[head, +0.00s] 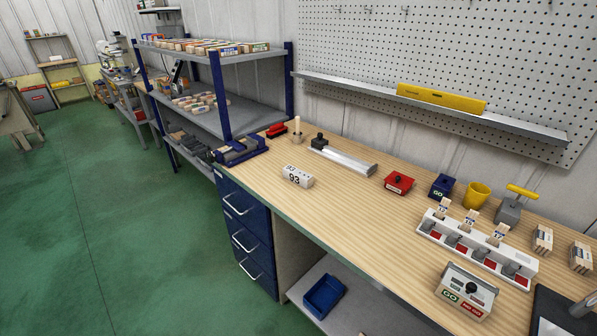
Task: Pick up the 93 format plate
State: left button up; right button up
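A small white block (298,177) with "93" printed in black on its front lies on the wooden workbench (345,200), left of the middle. More print shows on its top. It stands apart from other things. Neither of my grippers shows in the head view.
A grey rail with a black knob (342,157) lies behind the block. Blue-posted shelves (215,90) adjoin at left. Green floor is clear.

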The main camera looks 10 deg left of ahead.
aim_at(300, 177)
jog(key=i+j+z, duration=0.15)
jog(key=j, duration=0.2)
jog(key=i+j+z, duration=0.1)
jog(key=j, duration=0.25)
jog(key=i+j+z, duration=0.15)
jog(key=j, duration=0.2)
jog(key=i+j+z, duration=0.1)
jog(key=j, duration=0.3)
jog(key=i+j+z, duration=0.15)
jog(key=j, duration=0.2)
